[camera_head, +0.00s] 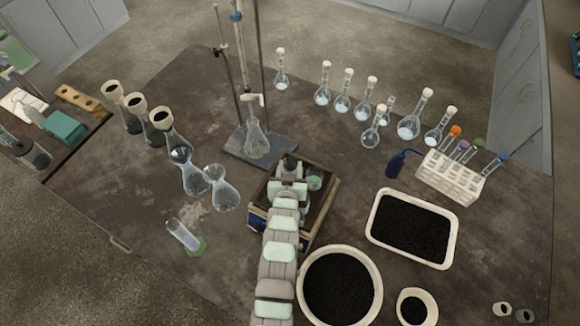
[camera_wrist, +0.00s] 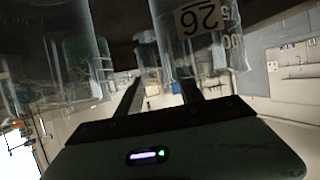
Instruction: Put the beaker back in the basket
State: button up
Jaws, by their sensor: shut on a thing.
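In the head view my arm reaches to a square, brown-edged basket-like holder (camera_head: 332,190) near the table's middle. My gripper (camera_head: 290,166) is over this holder, and its fingertips are hard to make out there. In the wrist view my gripper (camera_wrist: 160,88) is shut on a clear glass beaker (camera_wrist: 205,55) with printed marks and a label reading 26, upside down in the picture. Another clear glass vessel (camera_wrist: 75,60) stands at the left of that view. A small vessel with green contents (camera_head: 314,180) is in the holder, right of my gripper. The held beaker's base is hidden.
A retort stand (camera_head: 262,150) with a flask is just behind the holder. A round black-filled bowl (camera_head: 375,285) and a rectangular black-filled tray (camera_head: 453,236) lie to the right. Hourglass-shaped glassware (camera_head: 222,195) stands left. Several flasks stand at the back right.

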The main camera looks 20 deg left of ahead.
jog(key=shift+f, duration=0.15)
jog(key=o, duration=1.4)
